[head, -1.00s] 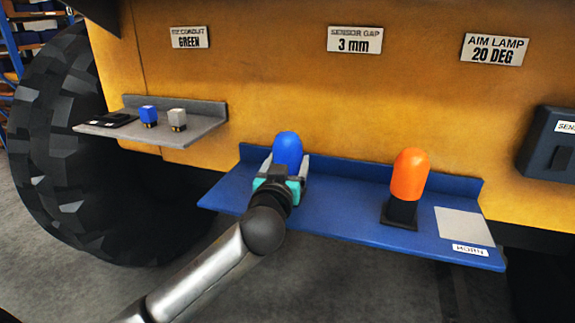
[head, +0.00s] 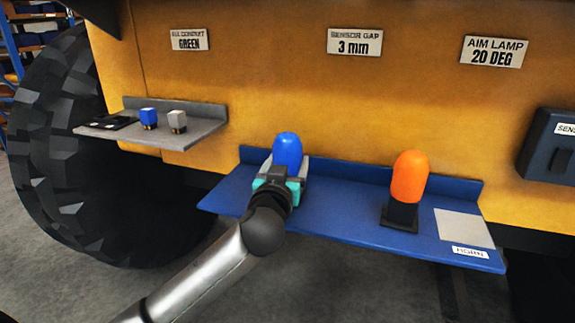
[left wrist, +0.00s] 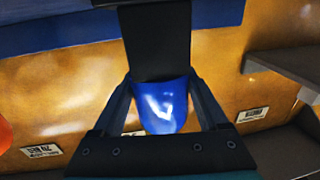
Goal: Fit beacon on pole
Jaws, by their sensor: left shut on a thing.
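A blue domed beacon (head: 287,149) stands upright at the left part of the blue shelf (head: 335,207). My left gripper (head: 283,172) is shut on this beacon, low on its body. In the left wrist view the blue dome (left wrist: 162,105) sits between the two fingers, with a black base (left wrist: 155,40) beyond it. An orange domed beacon (head: 409,177) stands on a black base (head: 400,213) further right on the same shelf, apart from the gripper. No pole can be made out. My right gripper is not in view.
A grey shelf (head: 195,133) at the left holds small blue (head: 148,117) and grey (head: 178,120) parts. A pale square (head: 464,227) and a label lie at the blue shelf's right end. A dark box (head: 550,145) is on the right wall. A large tyre (head: 60,160) stands left.

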